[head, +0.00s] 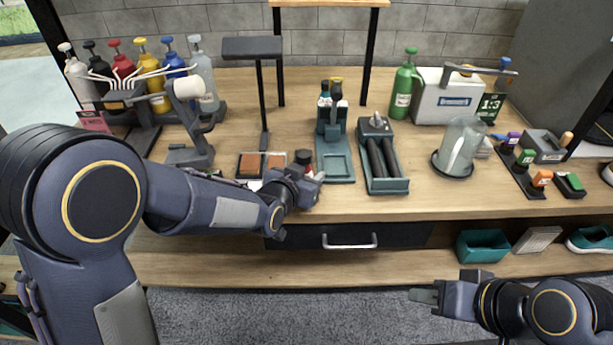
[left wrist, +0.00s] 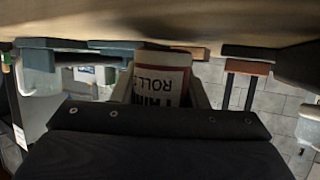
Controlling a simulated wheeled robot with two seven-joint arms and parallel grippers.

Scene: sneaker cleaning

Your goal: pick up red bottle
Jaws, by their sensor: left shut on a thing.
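My left gripper (head: 308,184) is shut on a small red bottle (head: 304,159) at the front of the table. In the head view its dark cap and a little red show above the fingers; the rest is hidden. In the left wrist view the bottle (left wrist: 162,85) sits between the fingers, with a white label, upside-down dark lettering and a red band. The label is partly hidden by my gripper. I cannot tell whether the bottle is clear of the table. My right gripper (head: 424,295) is low at the front right, away from the table top; its finger gap is unclear.
Pump bottles, including a larger red one (head: 123,67), stand in a rack at the back left. A teal tray stand (head: 338,168) and a tray with dark rollers (head: 387,184) are right of my left gripper. A lamp-like stand (head: 264,120) rises behind.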

